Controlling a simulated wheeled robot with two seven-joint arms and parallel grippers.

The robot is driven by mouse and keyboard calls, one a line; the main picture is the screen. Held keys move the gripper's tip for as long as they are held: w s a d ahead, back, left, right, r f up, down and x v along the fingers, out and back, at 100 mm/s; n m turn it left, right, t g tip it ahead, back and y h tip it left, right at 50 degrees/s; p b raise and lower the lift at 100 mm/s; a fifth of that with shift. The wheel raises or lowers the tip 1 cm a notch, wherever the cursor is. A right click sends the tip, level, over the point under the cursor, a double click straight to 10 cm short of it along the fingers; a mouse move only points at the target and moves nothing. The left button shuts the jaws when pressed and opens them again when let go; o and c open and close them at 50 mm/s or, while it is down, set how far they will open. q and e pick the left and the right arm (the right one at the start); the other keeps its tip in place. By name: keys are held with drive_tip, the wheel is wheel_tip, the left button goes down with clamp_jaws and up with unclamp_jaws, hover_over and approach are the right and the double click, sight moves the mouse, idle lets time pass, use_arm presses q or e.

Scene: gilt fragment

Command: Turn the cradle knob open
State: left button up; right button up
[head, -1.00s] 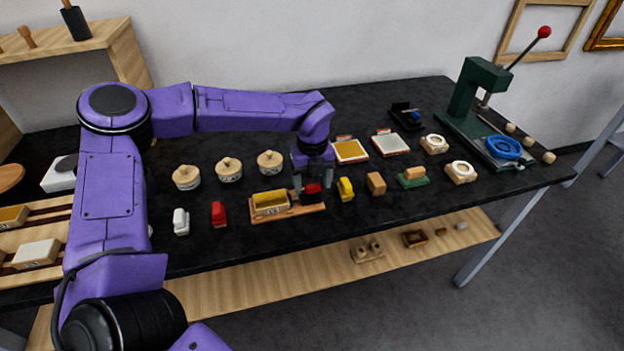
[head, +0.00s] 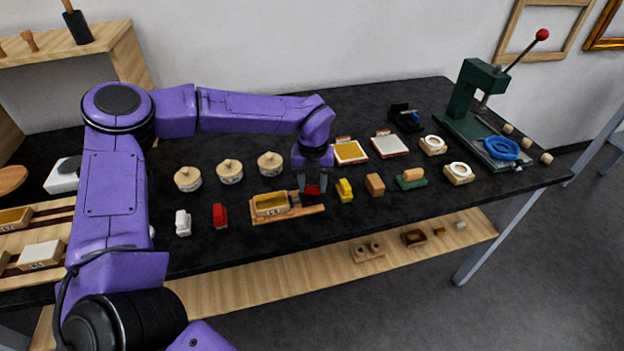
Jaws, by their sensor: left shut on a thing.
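The cradle (head: 287,213) is a flat wooden board with a yellow-topped block (head: 269,203) seated in its left part, in the middle of the black table. A red knob (head: 313,190) shows at the board's right end, between the fingers of my left gripper (head: 312,188). The gripper points down and is shut on the red knob; its fingers hide part of it. My right gripper is not in the head view.
A yellow piece (head: 344,190) and a tan block (head: 375,184) stand close to the right of the gripper. A red piece (head: 220,215) and a white piece (head: 183,222) stand to the left. Lidded round pots (head: 229,171) stand behind. A green press (head: 470,95) stands at the far right.

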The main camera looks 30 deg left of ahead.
use_arm(q)
drive_tip(key=m+p, duration=0.2)
drive_tip(key=m, duration=0.2)
drive_tip(key=shift+m, duration=0.3)
drive_tip(key=m+p, duration=0.2)
drive_tip(key=m, duration=0.1)
drive_tip(key=shift+m, duration=0.4)
drive_tip(key=m+p, duration=0.1)
drive_tip(key=m, duration=0.2)
drive_tip(key=shift+m+p, duration=0.7)
drive_tip(key=shift+m, duration=0.7)
drive_tip(key=shift+f+m, duration=0.1)
drive_tip(key=shift+m, duration=0.2)
drive_tip(key=o, duration=0.8)
drive_tip(key=shift+c, duration=0.2)
drive_tip(key=o, duration=0.3)
drive_tip(key=shift+w, duration=0.15)
